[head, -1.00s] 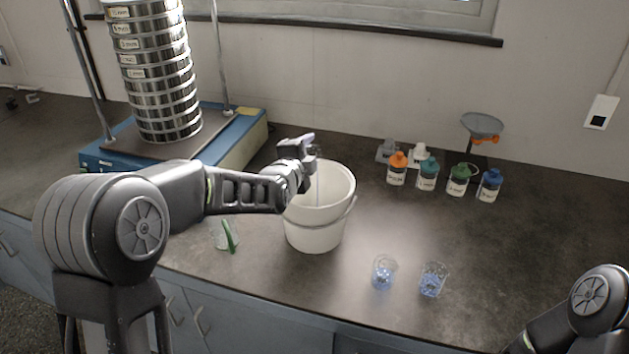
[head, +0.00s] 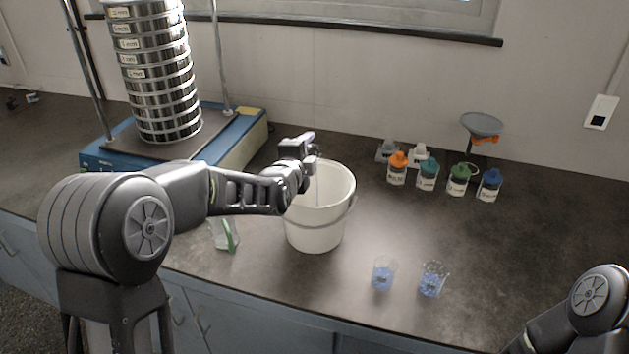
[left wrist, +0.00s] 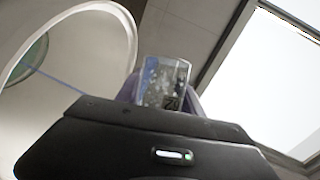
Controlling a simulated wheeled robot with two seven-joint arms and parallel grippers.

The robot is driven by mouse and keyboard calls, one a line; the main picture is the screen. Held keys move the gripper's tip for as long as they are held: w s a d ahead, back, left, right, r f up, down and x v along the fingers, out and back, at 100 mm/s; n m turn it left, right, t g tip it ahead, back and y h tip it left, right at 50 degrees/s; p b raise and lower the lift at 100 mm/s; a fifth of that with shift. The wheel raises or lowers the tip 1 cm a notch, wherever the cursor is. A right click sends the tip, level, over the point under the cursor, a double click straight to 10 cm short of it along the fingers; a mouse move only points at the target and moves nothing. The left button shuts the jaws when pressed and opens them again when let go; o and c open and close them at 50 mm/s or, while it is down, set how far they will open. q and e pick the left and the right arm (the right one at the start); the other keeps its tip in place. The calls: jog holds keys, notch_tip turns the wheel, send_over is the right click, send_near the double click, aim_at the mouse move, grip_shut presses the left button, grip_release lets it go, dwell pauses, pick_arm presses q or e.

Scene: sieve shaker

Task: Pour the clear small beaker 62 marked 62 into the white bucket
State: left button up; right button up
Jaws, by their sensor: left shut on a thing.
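My left gripper (head: 309,163) is over the left part of the white bucket (head: 328,226). It is shut on a small clear beaker (left wrist: 163,82), seen best in the left wrist view; its marking is not clearly readable. A thin bluish stream (head: 318,188) falls from the gripper area into the bucket. The left wrist view shows this stream (left wrist: 58,82) running to a greenish-blue pool at the bucket's bottom. In the head view the beaker is mostly hidden by my gripper. My right gripper is out of view.
Two clear beakers with blue contents (head: 382,274) (head: 432,281) stand right of the bucket. A clear container with a green part (head: 226,236) stands at its left. Several capped bottles (head: 427,178) and a sieve stack (head: 160,80) stand behind. The right counter is mostly clear.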

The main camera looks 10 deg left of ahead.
pick_arm(q)
jog(key=shift+d+r+m+t+y, duration=0.1)
jog(key=shift+r+m+t+y, duration=0.25)
jog(key=shift+m, duration=0.45)
dwell(2.0)
jog(key=shift+n, duration=0.3)
jog(key=shift+a+f+n+g+h, duration=0.25)
jog(key=shift+f+n+g+h, duration=0.35)
jog(key=shift+n, duration=0.5)
jog(key=f+n+b, duration=0.1)
jog(key=b, duration=0.1)
jog(key=shift+d+g+h+b, duration=0.15)
jog(key=shift+g+h+b, duration=0.1)
jog(key=shift+g+b, duration=0.15)
jog(key=shift+d+r, duration=0.1)
